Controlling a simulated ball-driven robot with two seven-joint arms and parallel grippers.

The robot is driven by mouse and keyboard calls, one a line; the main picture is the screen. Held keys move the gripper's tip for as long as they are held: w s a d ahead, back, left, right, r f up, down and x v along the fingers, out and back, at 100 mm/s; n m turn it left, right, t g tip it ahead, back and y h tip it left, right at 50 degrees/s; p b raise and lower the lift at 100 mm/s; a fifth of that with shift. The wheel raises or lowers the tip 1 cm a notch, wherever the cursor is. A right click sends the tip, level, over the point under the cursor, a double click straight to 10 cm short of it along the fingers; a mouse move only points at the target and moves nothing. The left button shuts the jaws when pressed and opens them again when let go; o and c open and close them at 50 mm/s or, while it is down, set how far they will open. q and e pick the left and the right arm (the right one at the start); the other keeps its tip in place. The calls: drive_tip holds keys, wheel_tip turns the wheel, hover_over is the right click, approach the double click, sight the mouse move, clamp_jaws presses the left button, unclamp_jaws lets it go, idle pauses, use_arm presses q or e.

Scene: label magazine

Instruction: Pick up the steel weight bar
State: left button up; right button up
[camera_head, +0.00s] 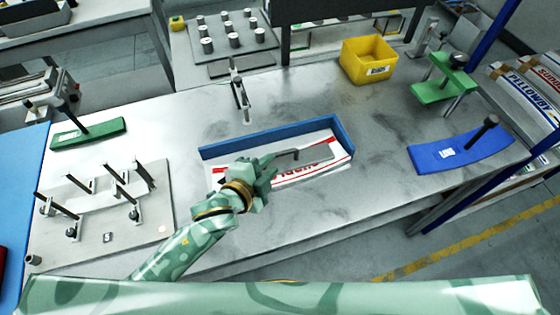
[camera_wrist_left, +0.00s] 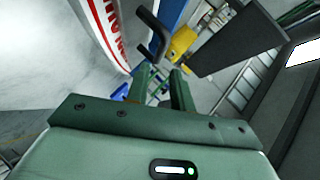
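The steel weight bar (camera_head: 319,155) is a grey slab with a black bent handle. It lies on white and red labels inside the blue-walled magazine (camera_head: 225,149) at the middle of the bench. My left gripper (camera_head: 270,170) is at the handle end of the bar, over the labels. A gap shows between the fingers, and nothing is clearly held. My right gripper is not in view.
A yellow bin (camera_head: 368,62) stands at the back right. A blue curved piece (camera_head: 460,152) with a black knob lies at the right. A fixture plate (camera_head: 95,235) with several upright posts is at the left.

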sight(280, 156)
use_arm(q)
drive_tip(key=x, duration=0.3)
drive_tip(key=shift+w+f, duration=0.15)
drive_tip(key=shift+w, duration=0.1)
drive_tip(key=shift+w+d+f+b, duration=0.25)
drive_tip(key=shift+w+d+b, duration=0.05)
drive_tip(key=shift+w+b, duration=0.1)
drive_tip(key=b+x, duration=0.1)
drive_tip(key=x, duration=0.3)
drive_tip(key=shift+w+f, duration=0.3)
drive_tip(key=shift+w, duration=0.1)
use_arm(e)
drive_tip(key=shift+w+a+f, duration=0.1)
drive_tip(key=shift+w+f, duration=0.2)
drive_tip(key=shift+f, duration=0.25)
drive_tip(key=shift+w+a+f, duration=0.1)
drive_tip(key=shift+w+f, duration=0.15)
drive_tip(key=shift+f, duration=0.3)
use_arm(q)
drive_tip(key=shift+r, duration=0.1)
drive_tip(key=shift+c, duration=0.2)
clamp_jaws()
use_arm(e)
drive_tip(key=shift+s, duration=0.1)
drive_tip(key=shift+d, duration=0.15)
